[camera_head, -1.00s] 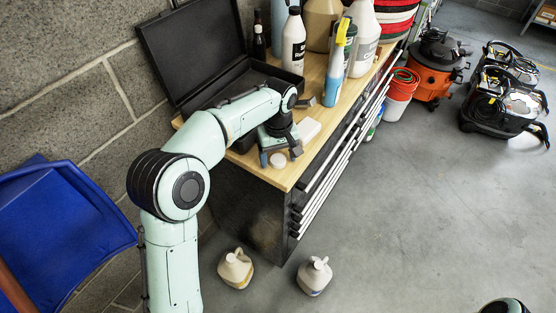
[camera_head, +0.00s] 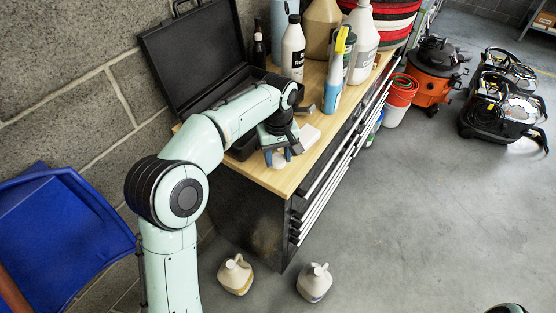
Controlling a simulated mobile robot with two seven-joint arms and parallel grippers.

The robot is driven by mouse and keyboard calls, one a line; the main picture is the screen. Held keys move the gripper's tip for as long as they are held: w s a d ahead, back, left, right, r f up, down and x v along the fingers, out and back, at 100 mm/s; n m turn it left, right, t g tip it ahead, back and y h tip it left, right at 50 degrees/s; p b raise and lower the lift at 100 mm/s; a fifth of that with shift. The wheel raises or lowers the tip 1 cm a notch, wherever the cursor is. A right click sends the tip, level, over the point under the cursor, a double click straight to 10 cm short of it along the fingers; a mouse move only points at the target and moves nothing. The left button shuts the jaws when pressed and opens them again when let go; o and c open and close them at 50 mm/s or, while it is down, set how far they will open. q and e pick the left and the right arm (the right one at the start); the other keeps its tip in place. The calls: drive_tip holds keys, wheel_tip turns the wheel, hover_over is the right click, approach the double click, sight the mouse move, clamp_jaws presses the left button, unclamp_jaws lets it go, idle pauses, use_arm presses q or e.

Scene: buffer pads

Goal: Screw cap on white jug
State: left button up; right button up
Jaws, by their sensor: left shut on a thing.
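My left gripper (camera_head: 279,155) is low over the near end of the wooden worktop (camera_head: 262,176). Its blue-tipped fingers are closed around a small round white cap (camera_head: 279,162), at about the worktop surface. The fingers partly hide the cap. Two off-white jugs with handles stand upright on the floor in front of the cabinet: a left jug (camera_head: 235,277) and a right jug (camera_head: 314,284). Whether either neck is capped is too small to tell. My right gripper is not in view; only a dark rounded part shows at the bottom right.
An open black case (camera_head: 192,58) lies behind my left arm. A white block (camera_head: 310,135) is right of the gripper. A spray bottle (camera_head: 336,75) and several other bottles stand farther back. A blue chair-like object (camera_head: 60,235) is at left.

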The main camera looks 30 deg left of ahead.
sight(278, 159)
use_arm(q)
wheel_tip(278, 159, up, 17)
drive_tip(key=p, duration=0.4)
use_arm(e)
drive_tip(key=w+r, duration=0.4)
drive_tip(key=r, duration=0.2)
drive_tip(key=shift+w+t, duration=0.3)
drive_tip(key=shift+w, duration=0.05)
use_arm(q)
drive_tip(key=shift+f, duration=0.2)
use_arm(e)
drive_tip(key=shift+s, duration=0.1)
